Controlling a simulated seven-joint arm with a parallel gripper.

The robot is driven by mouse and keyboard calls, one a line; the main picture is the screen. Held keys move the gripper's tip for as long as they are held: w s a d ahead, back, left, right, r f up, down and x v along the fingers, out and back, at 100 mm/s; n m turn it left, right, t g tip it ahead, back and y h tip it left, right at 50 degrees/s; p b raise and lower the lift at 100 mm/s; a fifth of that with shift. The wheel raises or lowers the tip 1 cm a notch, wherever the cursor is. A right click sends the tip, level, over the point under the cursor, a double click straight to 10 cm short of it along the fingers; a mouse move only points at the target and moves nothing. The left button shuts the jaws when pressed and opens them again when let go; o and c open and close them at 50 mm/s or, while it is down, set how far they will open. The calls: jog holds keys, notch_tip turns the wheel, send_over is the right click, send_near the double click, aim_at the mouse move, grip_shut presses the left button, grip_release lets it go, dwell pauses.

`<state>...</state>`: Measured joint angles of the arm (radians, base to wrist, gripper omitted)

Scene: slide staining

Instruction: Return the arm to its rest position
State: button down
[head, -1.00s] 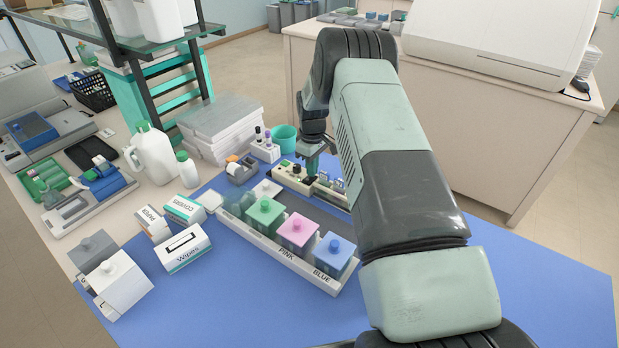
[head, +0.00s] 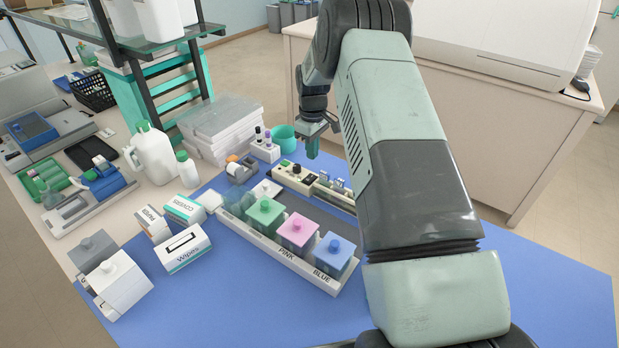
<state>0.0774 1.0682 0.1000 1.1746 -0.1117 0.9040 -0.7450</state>
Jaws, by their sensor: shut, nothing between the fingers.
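My gripper (head: 312,150) is shut and empty. It points down in the air above the back end of a cream rack (head: 291,178), apart from it. My arm reaches from the lower right up and over toward the back, and hides part of the blue mat and the right end of the rack.
A white tray (head: 265,247) holds green (head: 264,217), pink (head: 297,233) and blue (head: 334,255) lidded jars. A teal cup (head: 284,138) stands left of my gripper. A wipes box (head: 184,249) and white bottles (head: 152,158) are at left. The blue mat (head: 230,300) is clear in front.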

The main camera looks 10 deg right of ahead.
jog(key=shift+r, duration=0.1)
jog(key=s+a+r+m+t, duration=0.1)
jog(key=s+r, duration=0.3)
jog(key=r, duration=0.7)
jog(key=s+r+m+t, duration=0.1)
jog(key=s+r, duration=0.3)
jog(key=r, duration=0.6)
jog(key=s+r+m+t, duration=0.1)
jog(key=s+r+m, duration=0.2)
jog(key=s+r, duration=0.95)
jog(key=s+f+m+t, duration=0.1)
jog(key=s+m+t, duration=0.1)
jog(key=s, duration=1.9)
jog(key=shift+a+m+t, duration=0.3)
jog(key=shift+a+m, duration=0.15)
jog(key=shift+m, duration=0.35)
jog(key=c, duration=1.8)
grip_release()
jog(key=shift+w, duration=0.1)
